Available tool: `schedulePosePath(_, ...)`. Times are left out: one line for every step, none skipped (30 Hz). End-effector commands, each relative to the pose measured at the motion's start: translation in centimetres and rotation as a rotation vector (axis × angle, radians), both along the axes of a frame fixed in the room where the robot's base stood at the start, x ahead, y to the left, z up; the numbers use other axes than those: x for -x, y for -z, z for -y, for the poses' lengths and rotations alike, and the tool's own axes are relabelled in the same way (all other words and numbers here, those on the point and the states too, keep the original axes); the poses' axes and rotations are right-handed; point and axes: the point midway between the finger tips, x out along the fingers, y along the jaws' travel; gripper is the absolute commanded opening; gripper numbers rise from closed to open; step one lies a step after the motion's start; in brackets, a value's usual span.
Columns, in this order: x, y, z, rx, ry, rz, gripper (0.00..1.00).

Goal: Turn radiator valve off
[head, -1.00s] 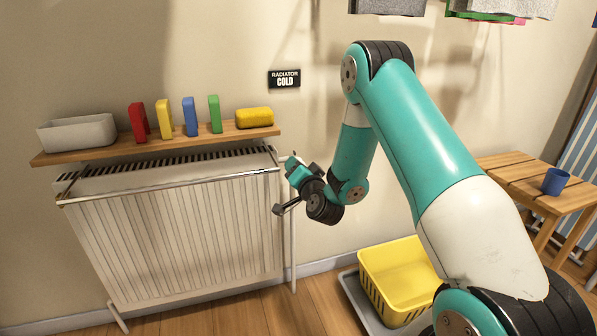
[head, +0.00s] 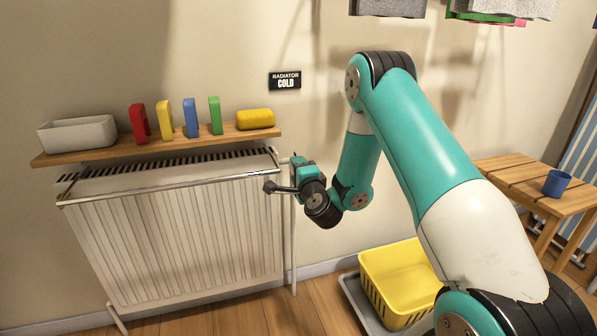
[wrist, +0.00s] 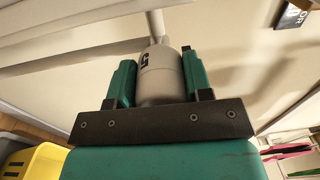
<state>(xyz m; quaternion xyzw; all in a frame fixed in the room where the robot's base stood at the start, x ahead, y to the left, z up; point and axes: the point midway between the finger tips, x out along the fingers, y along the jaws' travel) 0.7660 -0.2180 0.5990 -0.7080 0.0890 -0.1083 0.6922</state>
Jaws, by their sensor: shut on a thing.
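The radiator valve knob (wrist: 160,78) is a pale grey cylinder in the wrist view, with a dark mark like a 5 on its side. My gripper (wrist: 157,82) has one green finger on each side of it and is shut on it. A pale pipe runs from the knob's far end. In the head view my gripper (head: 298,163) is at the upper right end of the white radiator (head: 170,235); the knob is mostly hidden there.
A wooden shelf (head: 100,152) above the radiator holds a grey tray, several coloured blocks and a yellow sponge-like item. A sign (head: 285,80) on the wall reads "RADIATOR COLD". A yellow basket (head: 395,290) stands below my arm; a wooden table (head: 520,180) is at right.

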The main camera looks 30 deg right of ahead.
Motion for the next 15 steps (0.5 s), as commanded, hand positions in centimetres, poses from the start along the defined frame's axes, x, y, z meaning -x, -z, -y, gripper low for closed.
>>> schedulePosePath(0.12, 0.12, 0.14, -0.015, 0.005, 0.002, 0.22)
schedulePosePath(0.12, 0.12, 0.14, -0.023, 0.004, 0.005, 0.22)
schedulePosePath(0.12, 0.12, 0.14, -0.031, 0.005, 0.006, 0.22)
schedulePosePath(0.12, 0.12, 0.14, -0.037, 0.005, 0.007, 0.22)
schedulePosePath(0.13, 0.13, 0.14, -0.04, 0.005, 0.009, 0.22)
schedulePosePath(0.13, 0.13, 0.13, -0.045, 0.005, 0.01, 0.22)
schedulePosePath(0.13, 0.13, 0.13, -0.048, 0.005, 0.011, 0.22)
schedulePosePath(0.13, 0.13, 0.13, -0.05, 0.005, 0.011, 0.22)
schedulePosePath(0.13, 0.14, 0.13, -0.053, 0.004, 0.012, 0.22)
schedulePosePath(0.13, 0.14, 0.13, -0.054, 0.004, 0.012, 0.22)
schedulePosePath(0.13, 0.14, 0.13, -0.054, 0.004, 0.012, 0.22)
schedulePosePath(0.13, 0.14, 0.13, -0.055, 0.004, 0.013, 0.22)
schedulePosePath(0.13, 0.14, 0.13, -0.055, 0.004, 0.013, 0.22)
schedulePosePath(0.13, 0.15, 0.13, -0.055, 0.004, 0.013, 0.22)
schedulePosePath(0.14, 0.15, 0.13, -0.055, 0.004, 0.013, 0.22)
